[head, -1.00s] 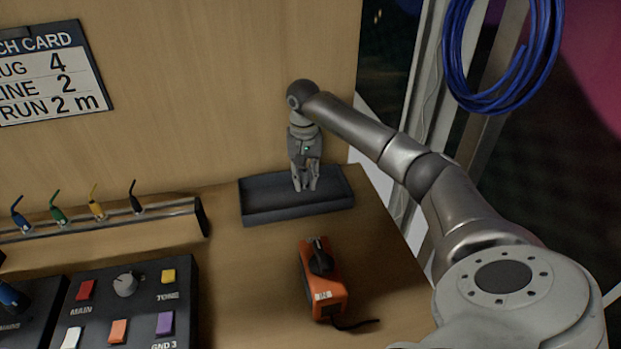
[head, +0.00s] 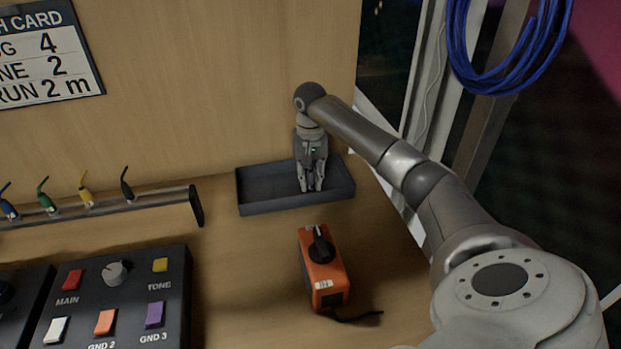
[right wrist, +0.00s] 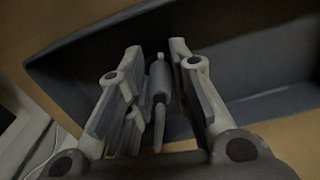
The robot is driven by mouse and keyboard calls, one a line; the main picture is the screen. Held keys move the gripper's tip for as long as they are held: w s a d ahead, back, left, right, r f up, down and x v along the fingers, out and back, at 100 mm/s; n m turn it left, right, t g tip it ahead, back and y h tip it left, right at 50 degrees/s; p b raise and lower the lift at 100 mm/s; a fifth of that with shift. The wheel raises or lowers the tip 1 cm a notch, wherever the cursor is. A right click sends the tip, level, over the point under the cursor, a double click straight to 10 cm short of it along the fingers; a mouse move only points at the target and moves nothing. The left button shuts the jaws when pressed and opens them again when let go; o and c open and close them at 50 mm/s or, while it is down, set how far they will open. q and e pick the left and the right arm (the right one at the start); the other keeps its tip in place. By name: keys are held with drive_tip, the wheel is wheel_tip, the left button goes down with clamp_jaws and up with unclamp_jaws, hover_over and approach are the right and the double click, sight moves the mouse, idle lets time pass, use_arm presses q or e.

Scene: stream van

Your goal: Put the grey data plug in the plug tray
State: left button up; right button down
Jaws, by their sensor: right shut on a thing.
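The grey data plug (right wrist: 159,88) shows in the right wrist view as a slim grey body between my right fingers, lying lengthwise along them. My right gripper (head: 312,186) is shut on it and points down over the plug tray (head: 262,207), right of the tray's middle. In the right wrist view, the gripper (right wrist: 160,62) has the dark tray floor (right wrist: 262,62) beyond its fingers. In the head view I cannot make out the plug between the fingers. Whether it touches the tray floor is unclear. My left gripper is not in view.
An orange tester (head: 322,270) with a black knob and cable stands in front of the tray. A rail (head: 120,208) with several coloured plugs is to the left. A button panel (head: 130,292) lies at front left. Bare desk lies between panel and tester.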

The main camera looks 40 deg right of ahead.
drive_tip(key=shift+f, duration=0.15)
drive_tip(key=c, duration=1.3)
unclamp_jaws()
wheel_tip(320, 180, up, 12)
drive_tip(key=shift+r, duration=0.15)
